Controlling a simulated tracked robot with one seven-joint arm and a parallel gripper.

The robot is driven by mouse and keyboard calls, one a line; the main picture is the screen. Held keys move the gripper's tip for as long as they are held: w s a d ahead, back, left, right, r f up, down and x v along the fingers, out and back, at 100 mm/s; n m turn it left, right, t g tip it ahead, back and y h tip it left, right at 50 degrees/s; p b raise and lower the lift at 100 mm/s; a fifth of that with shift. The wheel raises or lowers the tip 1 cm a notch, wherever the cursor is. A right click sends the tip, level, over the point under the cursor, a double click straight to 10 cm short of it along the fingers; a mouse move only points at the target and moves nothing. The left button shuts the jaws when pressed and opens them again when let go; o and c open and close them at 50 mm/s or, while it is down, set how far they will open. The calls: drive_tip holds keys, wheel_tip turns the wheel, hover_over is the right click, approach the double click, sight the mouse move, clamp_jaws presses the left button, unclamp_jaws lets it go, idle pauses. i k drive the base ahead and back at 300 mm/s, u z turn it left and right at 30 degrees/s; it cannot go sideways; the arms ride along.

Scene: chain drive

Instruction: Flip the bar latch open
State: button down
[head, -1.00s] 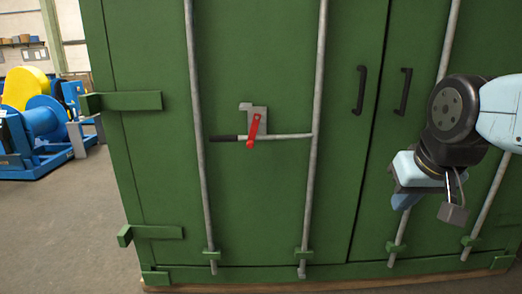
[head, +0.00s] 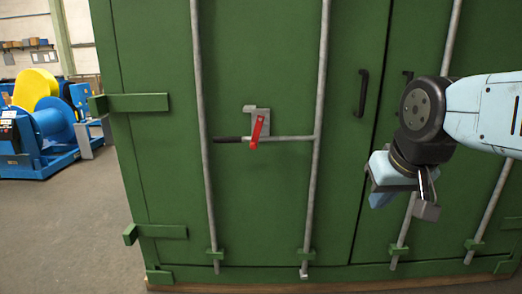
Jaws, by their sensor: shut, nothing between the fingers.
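The bar latch is a small red lever (head: 258,132) on a grey bracket (head: 249,111), on the left door of a green container. The red lever hangs tilted across a horizontal bar handle (head: 285,138) with a black grip (head: 228,139). The handle joins the second vertical locking rod (head: 318,120). My gripper (head: 383,200) is light blue, shut and empty, and hangs in front of the right door. It is well to the right of the latch and lower, apart from it. Part of the right door's handle is hidden behind my arm.
The green container (head: 260,210) fills most of the view, with vertical rods and black door handles (head: 361,93). Green hinge brackets (head: 138,102) stick out at its left. Blue and yellow machinery (head: 42,125) stands behind left. The floor (head: 70,215) at left is clear.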

sight(260, 119)
drive_tip(key=i, duration=1)
